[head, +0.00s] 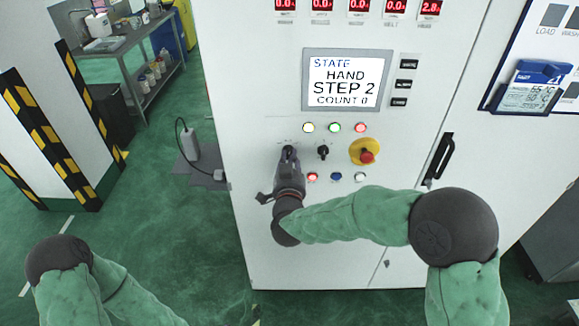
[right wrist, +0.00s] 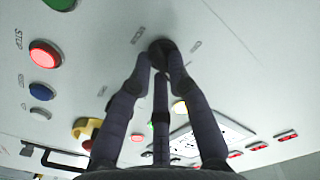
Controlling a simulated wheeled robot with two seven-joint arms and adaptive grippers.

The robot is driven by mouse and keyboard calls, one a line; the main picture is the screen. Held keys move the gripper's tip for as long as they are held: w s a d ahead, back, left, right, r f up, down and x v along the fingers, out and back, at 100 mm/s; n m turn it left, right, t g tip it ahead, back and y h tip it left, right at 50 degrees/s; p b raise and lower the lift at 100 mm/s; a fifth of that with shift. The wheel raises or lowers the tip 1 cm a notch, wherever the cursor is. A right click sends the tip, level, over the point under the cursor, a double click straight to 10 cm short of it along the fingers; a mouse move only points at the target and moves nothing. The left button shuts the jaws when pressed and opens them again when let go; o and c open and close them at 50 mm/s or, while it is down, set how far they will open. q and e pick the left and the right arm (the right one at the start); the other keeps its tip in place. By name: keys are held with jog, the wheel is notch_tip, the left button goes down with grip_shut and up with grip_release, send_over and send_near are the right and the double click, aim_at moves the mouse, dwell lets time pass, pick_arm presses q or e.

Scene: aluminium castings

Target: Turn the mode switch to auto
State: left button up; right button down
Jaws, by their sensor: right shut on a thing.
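My right gripper (head: 289,158) is at the white cabinet front, shut on a dark rotary knob, the left one of two black switches below the display. In the right wrist view the fingers (right wrist: 160,62) close around this mode switch (right wrist: 161,45), hiding much of it. Its labels are too small to read, and its pointing direction cannot be told. The display (head: 346,80) reads STATE HAND, STEP 2, COUNT 0. My left arm shows at the lower left; its gripper is out of view.
A second black switch (head: 323,152) and a red emergency button (head: 367,156) on a yellow base sit right of the gripper. Lit buttons lie below, including a red one (right wrist: 45,54). A black door handle (head: 439,157) stands further right.

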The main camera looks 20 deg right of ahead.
jog(key=shift+f+m+b, duration=0.15)
jog(key=shift+m+b, duration=2.25)
jog(key=shift+b, duration=0.1)
jog(key=c, duration=1.2)
grip_release()
jog(key=shift+a, duration=0.1)
jog(key=v, duration=1.2)
